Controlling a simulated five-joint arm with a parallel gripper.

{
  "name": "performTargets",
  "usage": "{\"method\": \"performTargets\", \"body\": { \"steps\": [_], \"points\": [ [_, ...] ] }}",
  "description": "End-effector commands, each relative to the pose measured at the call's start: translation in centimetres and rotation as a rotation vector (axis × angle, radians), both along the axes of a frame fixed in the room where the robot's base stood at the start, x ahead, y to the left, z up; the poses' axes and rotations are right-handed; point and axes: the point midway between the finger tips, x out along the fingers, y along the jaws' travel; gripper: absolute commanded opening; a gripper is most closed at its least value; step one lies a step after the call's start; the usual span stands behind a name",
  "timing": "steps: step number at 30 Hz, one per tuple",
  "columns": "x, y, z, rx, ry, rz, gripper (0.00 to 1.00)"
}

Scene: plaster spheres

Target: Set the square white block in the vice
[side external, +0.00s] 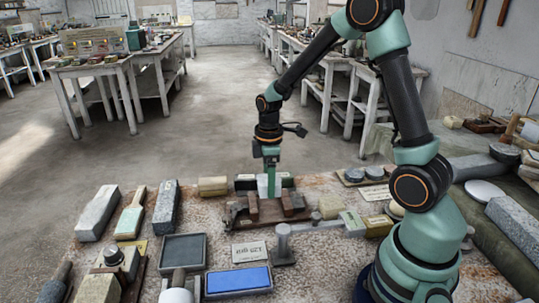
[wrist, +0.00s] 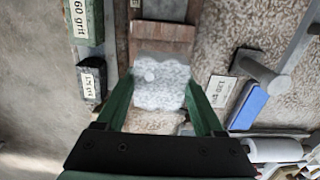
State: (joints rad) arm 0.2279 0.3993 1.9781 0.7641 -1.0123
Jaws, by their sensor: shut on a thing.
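The square white block (wrist: 160,85) sits between the two green fingers of my gripper (wrist: 160,80), which is shut on it. In the side external view the white block (side external: 263,186) shows partly behind my gripper (side external: 270,184), just behind the vice. The vice (side external: 265,208) is low and brown with wooden jaws, one at the left (side external: 253,206) and one at the right (side external: 287,203). In the wrist view a brown wooden part (wrist: 163,38), seemingly of the vice, lies just beyond the block. Whether the block touches it I cannot tell.
A green block marked 60 grit (wrist: 85,20) and a dark labelled block (wrist: 91,82) lie left in the wrist view. A grey hammer-like tool (side external: 285,240), a blue stone (side external: 238,280) and a 120 grit card (side external: 249,250) lie in front of the vice. The bench is crowded.

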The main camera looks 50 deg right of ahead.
Motion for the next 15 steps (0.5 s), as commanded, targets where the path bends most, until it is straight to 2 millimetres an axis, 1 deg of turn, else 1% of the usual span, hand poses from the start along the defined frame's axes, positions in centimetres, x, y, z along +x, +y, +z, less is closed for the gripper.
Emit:
{"method": "performTargets", "body": {
  "steps": [1, 7, 12, 15],
  "points": [
    [0.0, 0.0, -0.8, 0.001, 0.002, 0.0, 0.0],
    [0.0, 0.0, -2.3, 0.0, 0.0, 0.0, 0.0],
    [0.0, 0.0, -4.6, 0.001, 0.002, 0.001, 0.0],
    [0.0, 0.0, -5.5, 0.001, 0.001, 0.001, 0.0]
  ]
}}
